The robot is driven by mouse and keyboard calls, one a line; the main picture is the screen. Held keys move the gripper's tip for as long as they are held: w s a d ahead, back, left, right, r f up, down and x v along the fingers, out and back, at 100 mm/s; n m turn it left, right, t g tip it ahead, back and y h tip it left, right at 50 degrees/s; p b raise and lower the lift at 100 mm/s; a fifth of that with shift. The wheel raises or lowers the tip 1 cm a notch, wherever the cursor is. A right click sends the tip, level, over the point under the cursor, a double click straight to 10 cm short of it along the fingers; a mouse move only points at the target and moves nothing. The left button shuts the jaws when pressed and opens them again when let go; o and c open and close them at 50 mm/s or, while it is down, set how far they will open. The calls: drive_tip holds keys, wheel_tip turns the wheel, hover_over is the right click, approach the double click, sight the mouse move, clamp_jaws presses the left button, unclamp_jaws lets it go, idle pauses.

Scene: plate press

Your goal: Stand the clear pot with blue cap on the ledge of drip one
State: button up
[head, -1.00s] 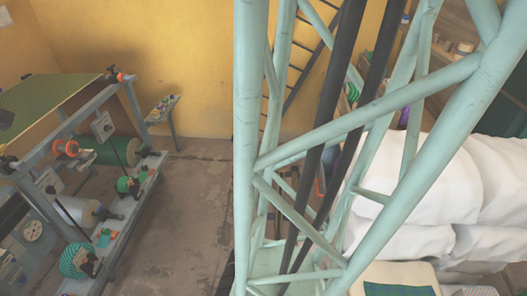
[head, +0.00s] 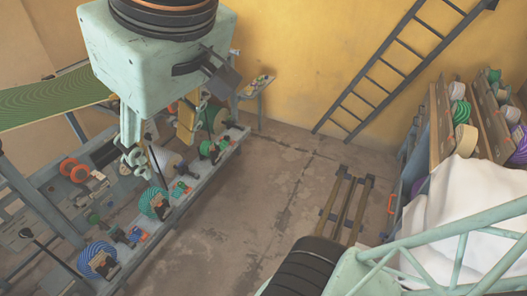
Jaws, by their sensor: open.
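In the head view, my pale green wrist block hangs over the press frame at the upper left. The small pale part below it looks like my gripper (head: 137,160), open, with nothing visible between its fingers. It is small and overlaps the cluttered press behind it. I cannot pick out the clear pot with blue cap. I cannot tell which of these is drip one.
A small side table (head: 260,84) with small items stands by the yellow wall. A dark ladder (head: 385,75) leans there. A rack (head: 440,125) of coloured rolls and white cloth (head: 455,195) are at the right. The concrete floor (head: 262,195) between is mostly clear.

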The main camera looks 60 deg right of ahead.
drive_tip(key=shift+g+y, duration=0.3)
drive_tip(key=shift+g, duration=0.1)
drive_tip(key=s, duration=0.2)
drive_tip(key=s+a, duration=0.1)
drive_tip(key=s+f, duration=0.1)
drive_tip(key=s, duration=0.1)
drive_tip(key=shift+s+a, duration=0.25)
drive_tip(key=shift+s, duration=0.05)
drive_tip(key=shift+c, duration=0.3)
